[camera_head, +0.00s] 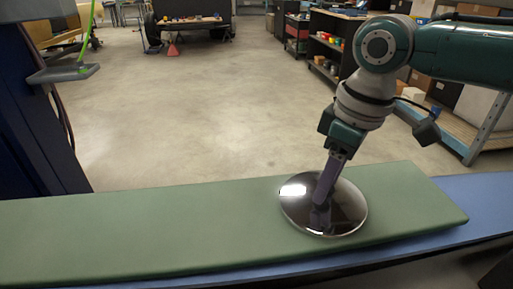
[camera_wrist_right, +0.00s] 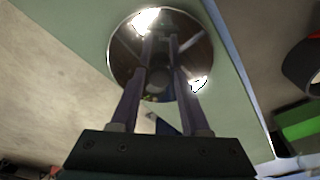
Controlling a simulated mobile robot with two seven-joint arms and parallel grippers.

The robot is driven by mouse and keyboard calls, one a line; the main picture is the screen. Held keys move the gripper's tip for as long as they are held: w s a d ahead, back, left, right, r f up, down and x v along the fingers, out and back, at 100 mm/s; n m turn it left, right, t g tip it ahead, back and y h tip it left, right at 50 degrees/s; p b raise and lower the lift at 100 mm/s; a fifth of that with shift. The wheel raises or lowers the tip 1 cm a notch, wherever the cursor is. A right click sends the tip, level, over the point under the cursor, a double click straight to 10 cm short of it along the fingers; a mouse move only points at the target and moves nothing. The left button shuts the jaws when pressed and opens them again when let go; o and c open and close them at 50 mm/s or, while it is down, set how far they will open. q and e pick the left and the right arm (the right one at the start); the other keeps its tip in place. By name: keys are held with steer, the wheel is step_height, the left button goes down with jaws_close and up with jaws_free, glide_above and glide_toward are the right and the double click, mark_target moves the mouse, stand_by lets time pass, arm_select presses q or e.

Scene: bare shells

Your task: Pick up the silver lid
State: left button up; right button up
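The silver lid (camera_head: 352,212) is a round, mirror-like disc lying on the green padded top of a long bench. It also shows in the right wrist view (camera_wrist_right: 196,58), with bright reflections. My right gripper (camera_head: 320,200) points down over the middle of the lid. In the right wrist view my right gripper (camera_wrist_right: 160,72) has its two fingers apart, with a gap between them. A dark round shape shows in that gap; I cannot tell whether it is a knob or a reflection. Contact with the lid is unclear. My left gripper is not in view.
The green bench top (camera_head: 130,235) is bare to the left of the lid. A blue surface (camera_head: 483,195) shows beyond its right end. Open concrete floor (camera_head: 210,110) lies behind, with shelves (camera_head: 325,45) at the back right.

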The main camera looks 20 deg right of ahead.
jaws_close()
stand_by(0.3)
